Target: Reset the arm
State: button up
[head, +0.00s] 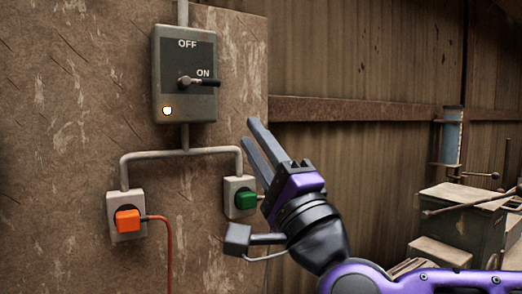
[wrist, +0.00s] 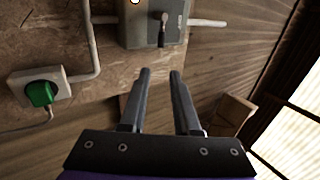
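My gripper (head: 249,131) is raised in front of the wooden board, its fingers pointing up and left, just right of and below the switch box in the head view. In the wrist view its two fingers (wrist: 160,73) stand apart with nothing between them, so it is open and empty. The grey switch box (head: 183,60) has its lever (head: 199,82) sideways by the ON label, and a small lamp (head: 167,111) glows. The box and lever (wrist: 163,30) also show ahead of the fingertips in the wrist view, apart from them.
An orange plug (head: 128,220) with a red cable sits in the left socket. A green plug (head: 246,200) sits in the right socket, close to my gripper. A green machine (head: 463,220) and a blue cylinder (head: 452,137) stand at the right. Conduit runs along the board.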

jog(key=shift+v, duration=0.95)
jog(key=s+d+f+n+g+h+p, duration=0.1)
jog(key=d+f+n+g+h+p, duration=0.4)
jog(key=f+n+g+h, duration=0.55)
jog(key=s+d+f+n+g+h+p, duration=0.1)
jog(key=s+d+f+g+h+p, duration=0.1)
jog(key=s+d+f+g, duration=0.3)
jog(key=s+d+f, duration=0.3)
jog(key=d+f, duration=0.1)
jog(key=f, duration=0.2)
jog(key=shift+d+f, duration=0.25)
jog(key=shift+d, duration=0.1)
jog(key=shift+a+n, duration=0.15)
jog(key=shift+n, duration=0.2)
